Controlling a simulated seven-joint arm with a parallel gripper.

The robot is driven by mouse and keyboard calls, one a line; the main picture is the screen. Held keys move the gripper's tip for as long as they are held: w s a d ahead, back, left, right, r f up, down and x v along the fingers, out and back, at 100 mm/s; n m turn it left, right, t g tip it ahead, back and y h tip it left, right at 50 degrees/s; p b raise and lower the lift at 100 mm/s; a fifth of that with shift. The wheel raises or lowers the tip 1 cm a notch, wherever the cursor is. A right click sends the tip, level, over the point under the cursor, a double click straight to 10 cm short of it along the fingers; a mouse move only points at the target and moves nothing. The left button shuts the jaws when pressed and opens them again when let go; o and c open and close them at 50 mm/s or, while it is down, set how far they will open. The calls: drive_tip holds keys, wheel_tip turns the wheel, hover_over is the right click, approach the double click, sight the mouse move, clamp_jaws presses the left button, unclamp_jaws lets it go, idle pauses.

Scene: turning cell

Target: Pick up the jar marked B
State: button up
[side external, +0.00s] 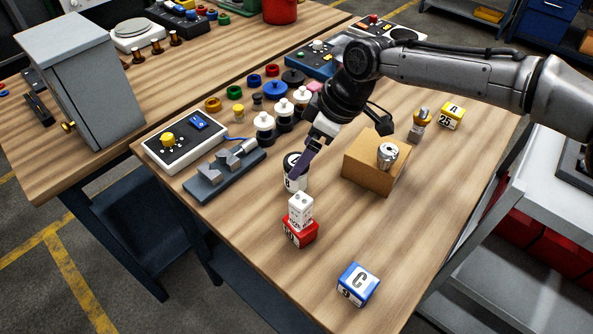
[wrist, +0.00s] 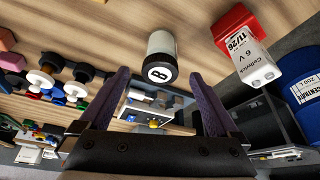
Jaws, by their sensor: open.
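The jar marked B (side external: 301,184) stands on the wooden table in the side view, with a pale body and a black lid. In the wrist view the jar (wrist: 161,47) shows its black lid with a white disc and the letter B, ahead of and between my fingertips. My gripper (side external: 298,172) is open, its dark purple fingers close by the jar and partly covering it in the side view. In the wrist view my gripper (wrist: 158,74) has its fingers apart and holds nothing. I cannot tell whether a finger touches the jar.
A white battery (side external: 301,209) on a red block (side external: 300,236) stands close in front of the jar. A cardboard box (side external: 368,174) with a small can (side external: 387,155) is to the right. A grey clamp fixture (side external: 224,173) is left. A blue C block (side external: 358,284) lies nearer the front.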

drive_tip(key=x, duration=0.4)
drive_tip(key=shift+a, duration=0.15)
drive_tip(key=shift+c, duration=0.3)
drive_tip(key=shift+r, duration=0.1)
drive_tip(key=c, duration=1.5)
